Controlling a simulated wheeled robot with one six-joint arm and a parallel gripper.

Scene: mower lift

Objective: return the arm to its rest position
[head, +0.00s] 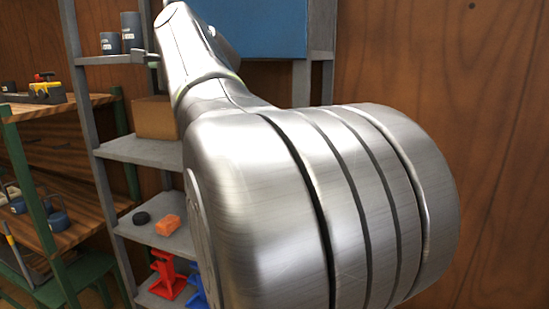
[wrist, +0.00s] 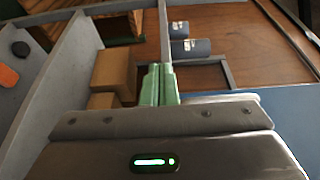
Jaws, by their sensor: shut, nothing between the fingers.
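My gripper (wrist: 159,84) shows in the wrist view with its two green fingers together and nothing between them. It points toward a grey shelf rack with cardboard boxes on it. In the head view my metal arm fills the middle and right and reaches up and away toward the rack. The gripper is largely hidden there by the arm, so I cannot make out its fingers in that view.
The grey shelf rack (head: 142,149) holds a cardboard box (head: 155,118), grey cans (head: 131,27), a black puck (head: 141,218), an orange block (head: 168,225) and a red jack stand (head: 168,276). A green-legged wooden bench (head: 50,150) stands left. A blue panel (head: 255,28) is at the top.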

